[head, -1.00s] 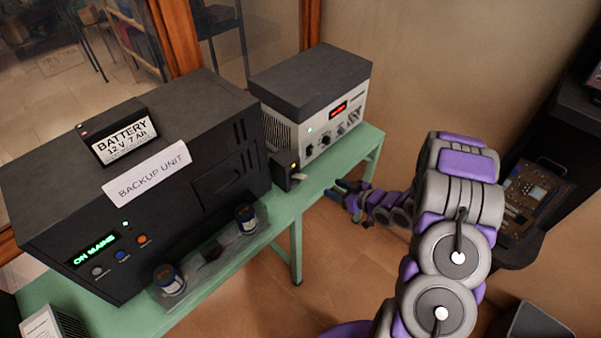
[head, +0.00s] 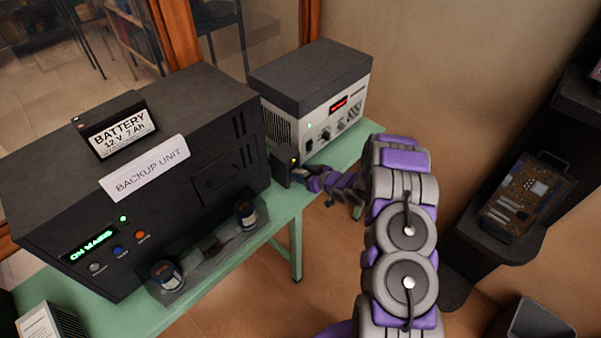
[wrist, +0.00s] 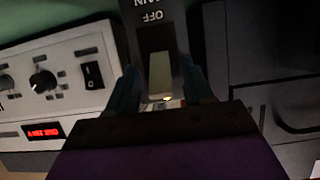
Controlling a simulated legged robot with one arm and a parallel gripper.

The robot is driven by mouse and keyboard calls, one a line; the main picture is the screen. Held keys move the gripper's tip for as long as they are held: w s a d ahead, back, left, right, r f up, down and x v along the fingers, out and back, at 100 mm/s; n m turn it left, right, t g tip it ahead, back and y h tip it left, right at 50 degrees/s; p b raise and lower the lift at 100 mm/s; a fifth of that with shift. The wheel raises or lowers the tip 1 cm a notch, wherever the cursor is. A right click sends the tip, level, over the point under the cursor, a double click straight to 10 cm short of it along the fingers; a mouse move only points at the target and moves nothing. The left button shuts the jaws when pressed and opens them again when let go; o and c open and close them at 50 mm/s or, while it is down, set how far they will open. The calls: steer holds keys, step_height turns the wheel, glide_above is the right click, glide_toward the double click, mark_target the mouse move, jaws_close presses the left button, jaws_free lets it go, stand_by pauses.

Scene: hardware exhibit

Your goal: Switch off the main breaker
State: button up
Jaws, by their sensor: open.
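The main breaker is a small dark box (head: 281,166) on the green bench, between the backup unit and the pale instrument. My gripper (head: 299,175) is at the breaker's front. In the wrist view its open blue fingers (wrist: 161,88) stand on either side of the lever. I cannot tell whether they touch it. The lever is hidden in the head view.
The black backup unit (head: 210,120) is close left of the breaker, its display reading ON MAINS. The pale instrument (head: 345,115) with knobs is close right. A battery (head: 118,128) sits on the unit. Jars (head: 167,275) stand in front. Dark shelves (head: 480,240) are at right.

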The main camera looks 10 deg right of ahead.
steer(key=shift+w+a+f, duration=0.2)
steer(key=shift+w+a, duration=0.15)
steer(key=shift+w, duration=0.25)
steer(key=shift+c, duration=0.3)
jaws_close()
